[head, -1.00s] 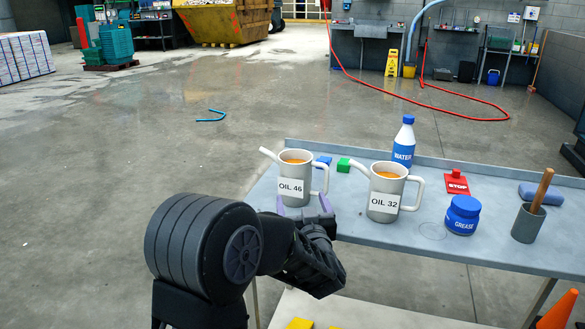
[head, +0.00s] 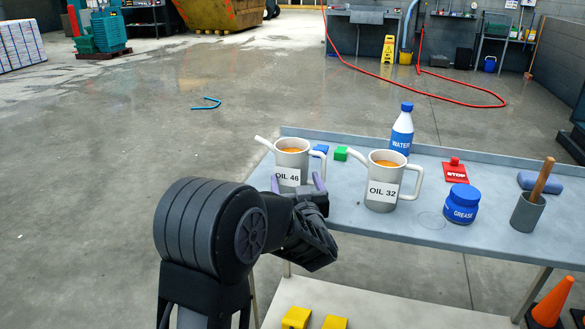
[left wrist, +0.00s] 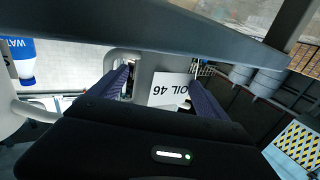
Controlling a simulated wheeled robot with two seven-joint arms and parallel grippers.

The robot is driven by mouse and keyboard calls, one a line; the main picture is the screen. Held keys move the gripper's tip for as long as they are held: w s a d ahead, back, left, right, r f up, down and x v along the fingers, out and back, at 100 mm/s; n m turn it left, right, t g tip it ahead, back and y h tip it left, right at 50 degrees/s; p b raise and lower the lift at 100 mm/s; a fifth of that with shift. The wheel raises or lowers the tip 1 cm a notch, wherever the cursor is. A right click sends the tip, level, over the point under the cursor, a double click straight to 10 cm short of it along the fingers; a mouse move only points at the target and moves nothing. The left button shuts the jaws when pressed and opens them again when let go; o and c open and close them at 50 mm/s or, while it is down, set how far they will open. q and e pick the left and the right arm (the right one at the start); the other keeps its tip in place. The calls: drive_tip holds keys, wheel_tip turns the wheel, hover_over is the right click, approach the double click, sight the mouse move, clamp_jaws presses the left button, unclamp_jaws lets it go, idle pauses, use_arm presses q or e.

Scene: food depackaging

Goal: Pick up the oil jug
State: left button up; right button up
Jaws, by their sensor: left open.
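Two grey oil jugs with spouts and side handles stand upright on the table (head: 400,225). The left jug is labelled OIL 46 (head: 290,153) and the right one OIL 32 (head: 383,193). Both hold an orange liquid. My left gripper (head: 297,184) is in front of the OIL 46 jug, its open purple fingers covering part of the jug's lower front. In the left wrist view, the OIL 46 jug (left wrist: 157,88) shows between the two fingers, with my left gripper (left wrist: 160,85) open. I cannot tell whether the fingers touch it. My right gripper is not in view.
A WATER bottle (head: 402,130), a GREASE jar (head: 462,204), a STOP block (head: 455,172) and a grey cup with a wooden handle (head: 527,211) stand on the table. Yellow blocks (head: 297,317) are on the lower shelf.

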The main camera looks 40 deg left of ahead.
sight(292, 145)
use_arm(q)
drive_tip(key=x, duration=0.5)
drive_tip(key=shift+a+r, duration=0.1)
drive_tip(key=shift+a, duration=0.05)
drive_tip(key=shift+c, duration=0.2)
idle(0.3)
drive_tip(key=shift+r, duration=0.1)
drive_tip(key=c, duration=1.6)
drive_tip(key=shift+r, duration=0.1)
wheel_tip(292, 145, up, 10)
drive_tip(key=shift+f+p, duration=0.1)
drive_tip(key=shift+p, duration=0.9)
